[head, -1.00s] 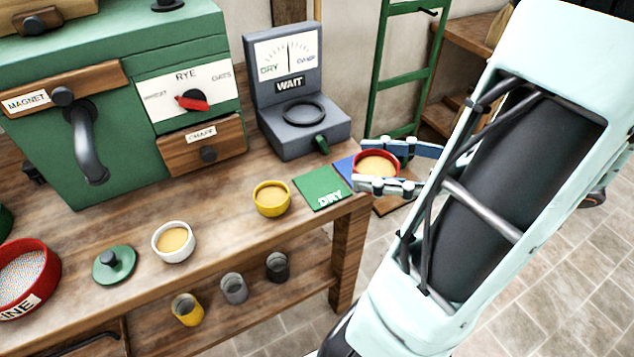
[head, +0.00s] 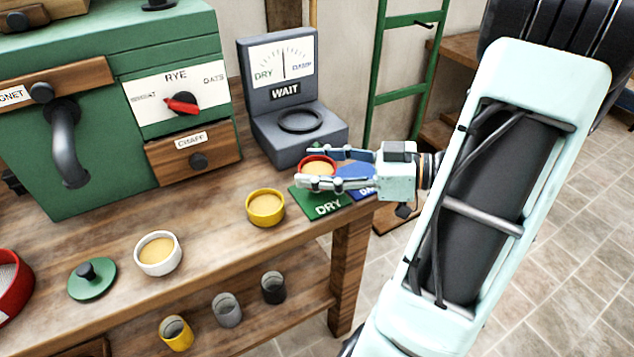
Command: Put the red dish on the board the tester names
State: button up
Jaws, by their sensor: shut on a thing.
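The red dish (head: 318,167), filled with tan grain, is held between the two fingers of my gripper (head: 324,168). It shows over the back part of the green DRY board (head: 325,207), in front of the tester; I cannot tell how high above the board it is. The blue board (head: 362,192) lies to the right of the green one, partly hidden by my gripper. The grey tester (head: 288,95) has a dial marked DRY and DAMP, with its needle near the middle, and a sign reading WAIT. Its round cup seat (head: 301,120) is empty.
A yellow dish (head: 265,207) and a white dish (head: 158,252) of grain stand left of the boards. A green lid (head: 91,279) lies farther left. The green mill (head: 115,110) stands behind. Several small cups stand on the shelf below.

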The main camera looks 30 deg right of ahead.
notch_tip(320, 180, down, 3)
jog(key=shift+f+b, duration=0.1)
jog(key=shift+b, duration=0.35)
jog(key=o, duration=1.3)
jog(key=shift+s+d+r, duration=0.2)
jog(key=shift+d+r, duration=0.05)
jog(key=shift+d, duration=0.05)
jog(key=p+v, duration=0.2)
jog(key=v, duration=0.3)
jog(key=p+v, duration=0.1)
jog(key=v, duration=0.5)
jog(key=shift+s+d+f+p, duration=0.1)
jog(key=shift+f+p, duration=0.1)
jog(key=shift+p, duration=0.15)
